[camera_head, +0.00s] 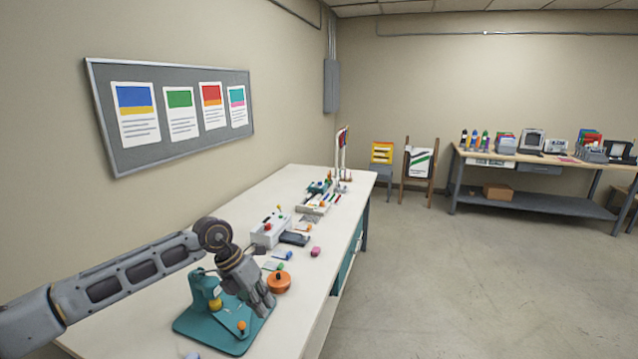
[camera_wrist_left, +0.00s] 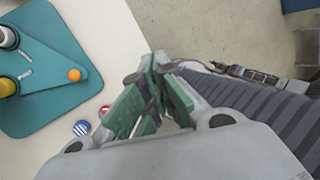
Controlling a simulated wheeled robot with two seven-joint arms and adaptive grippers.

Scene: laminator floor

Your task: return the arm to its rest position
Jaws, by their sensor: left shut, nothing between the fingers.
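My left arm comes in from the left in the head view and reaches over the white table (camera_head: 285,330). My left gripper (camera_head: 266,308) points down, just above or beside the teal base plate (camera_head: 208,332) with its small stand. In the left wrist view its green-padded fingers (camera_wrist_left: 150,108) are together with nothing between them. The teal plate (camera_wrist_left: 55,105) is at the left there, apart from the fingers. An orange round object (camera_head: 279,282) is right beside the gripper in the head view. My right gripper is not in view.
A white box-like device (camera_head: 270,231), a dark flat item (camera_head: 295,239) and a pink piece (camera_head: 315,251) lie farther along the table. Two small round discs (camera_wrist_left: 82,128) lie near the fingers. The floor (camera_head: 450,290) right of the table is clear. A second bench (camera_head: 540,160) stands at the back.

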